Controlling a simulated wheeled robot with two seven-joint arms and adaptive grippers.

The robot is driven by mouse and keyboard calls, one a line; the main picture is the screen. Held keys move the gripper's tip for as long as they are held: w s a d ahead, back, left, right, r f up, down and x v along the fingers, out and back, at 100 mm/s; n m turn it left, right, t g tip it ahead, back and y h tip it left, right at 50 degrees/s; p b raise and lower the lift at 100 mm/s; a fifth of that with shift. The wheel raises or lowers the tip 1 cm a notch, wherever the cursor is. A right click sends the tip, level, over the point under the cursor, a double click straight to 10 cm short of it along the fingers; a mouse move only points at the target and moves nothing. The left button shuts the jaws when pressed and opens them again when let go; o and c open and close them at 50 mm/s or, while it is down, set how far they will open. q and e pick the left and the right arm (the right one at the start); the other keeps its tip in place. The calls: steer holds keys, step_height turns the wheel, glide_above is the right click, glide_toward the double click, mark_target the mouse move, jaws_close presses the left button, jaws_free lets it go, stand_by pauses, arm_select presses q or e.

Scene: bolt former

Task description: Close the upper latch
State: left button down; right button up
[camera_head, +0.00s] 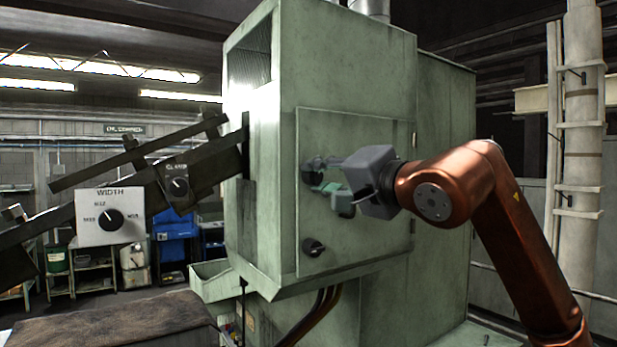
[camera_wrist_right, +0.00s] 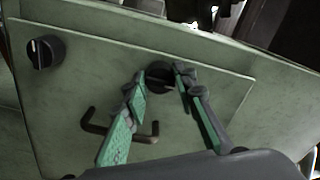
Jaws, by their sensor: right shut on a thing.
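The green machine door (camera_head: 375,240) looks flush with its cabinet. The upper latch (camera_wrist_right: 159,74), a dark round knob, is between the fingertips of my right gripper (camera_head: 318,174). In the wrist view the two green-grey fingers (camera_wrist_right: 160,80) are on either side of it and are shut on it. The fingers hide parts of the knob, so its turn angle cannot be told. The lower latch (camera_head: 313,246) is a similar black knob below it on the door; it also shows at the left in the wrist view (camera_wrist_right: 45,52). My left gripper is not in view.
A dark U-shaped handle (camera_wrist_right: 118,133) stands out from the door near my right fingers. A sloping dark rail with a WIDTH dial box (camera_head: 110,216) is at the left. A green tray (camera_head: 212,280) juts from the cabinet's lower left. Free space lies right of the door.

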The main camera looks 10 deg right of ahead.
jaws_close()
